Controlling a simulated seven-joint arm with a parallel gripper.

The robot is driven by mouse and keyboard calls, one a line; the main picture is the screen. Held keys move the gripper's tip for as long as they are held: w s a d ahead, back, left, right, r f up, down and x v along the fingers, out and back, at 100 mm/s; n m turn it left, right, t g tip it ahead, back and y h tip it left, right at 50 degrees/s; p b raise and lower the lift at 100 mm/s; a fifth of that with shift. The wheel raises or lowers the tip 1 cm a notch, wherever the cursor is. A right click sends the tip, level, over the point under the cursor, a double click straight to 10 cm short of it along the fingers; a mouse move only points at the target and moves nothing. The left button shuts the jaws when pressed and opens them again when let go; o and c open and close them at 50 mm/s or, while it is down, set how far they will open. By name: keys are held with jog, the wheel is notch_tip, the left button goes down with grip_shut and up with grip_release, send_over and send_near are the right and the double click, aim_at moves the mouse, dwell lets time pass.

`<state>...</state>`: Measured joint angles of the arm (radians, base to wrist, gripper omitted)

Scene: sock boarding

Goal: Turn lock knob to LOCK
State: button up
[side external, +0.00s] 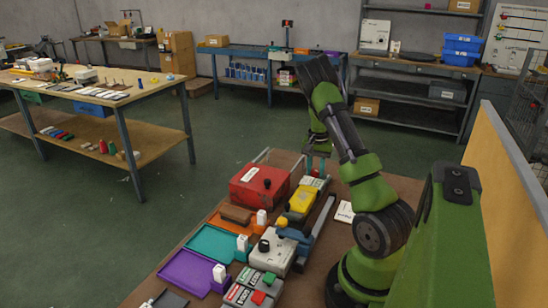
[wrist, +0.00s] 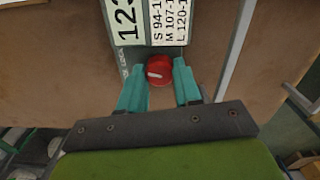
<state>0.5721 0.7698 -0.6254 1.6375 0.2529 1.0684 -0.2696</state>
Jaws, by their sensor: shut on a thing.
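The lock knob is a round red knob (wrist: 159,71) with a white pointer mark, which points toward the left in the wrist view. It sits on a small grey base, with small lettering at its left that is too small to read surely. My gripper (wrist: 160,92) has its teal fingers on either side of the red knob and is shut on it. In the side external view my gripper (side external: 318,168) reaches down at the far end of the bench; the knob is mostly hidden there.
A white size card (wrist: 168,20) with black figures stands beside the knob. A red box (side external: 259,187), a yellow device (side external: 301,201), a grey device (side external: 272,254) and colored trays (side external: 212,243) are close by. An orange partition (side external: 500,195) stands at the right.

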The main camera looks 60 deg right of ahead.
aim_at(315, 170)
jog(key=shift+m, duration=2.8)
jog(key=o, duration=1)
jog(key=shift+o, duration=0.2)
notch_tip(315, 170, up, 17)
